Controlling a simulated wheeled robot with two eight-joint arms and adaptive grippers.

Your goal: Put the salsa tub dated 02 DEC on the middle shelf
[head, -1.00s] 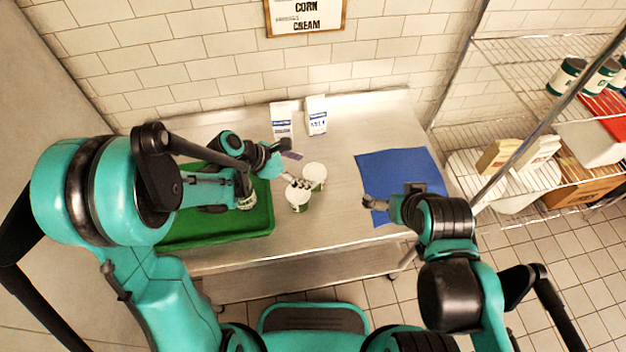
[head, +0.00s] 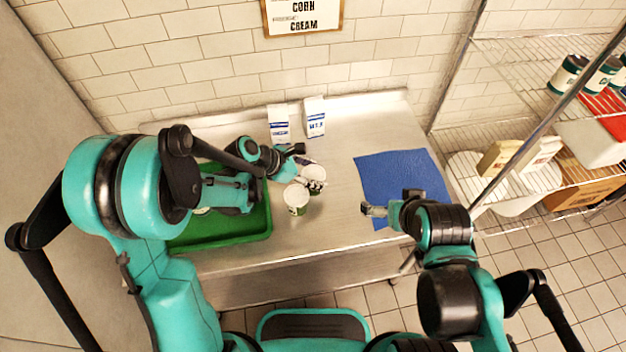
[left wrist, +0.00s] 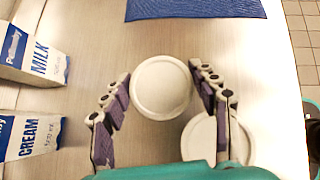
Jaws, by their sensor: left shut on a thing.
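Two white tubs with pale lids stand close together on the steel table. My left gripper (head: 309,178) is shut on the farther tub (head: 313,172); in the left wrist view this tub (left wrist: 160,87) sits between the two fingers. The nearer tub (head: 297,197) stands beside it and shows partly behind a finger in the left wrist view (left wrist: 208,140). No date can be read on either tub. My right gripper (head: 374,209) is over the near left edge of the blue mat, and its opening is unclear. The wire shelf rack (head: 470,140) stands at the right.
A green tray (head: 225,232) lies left of the tubs, partly under my left arm. Two cartons, milk (head: 314,117) and cream (head: 278,124), stand at the back. The blue mat (head: 400,170) is bare. The rack holds cans (head: 567,75), boxes (head: 497,157) and a white bin (head: 590,143).

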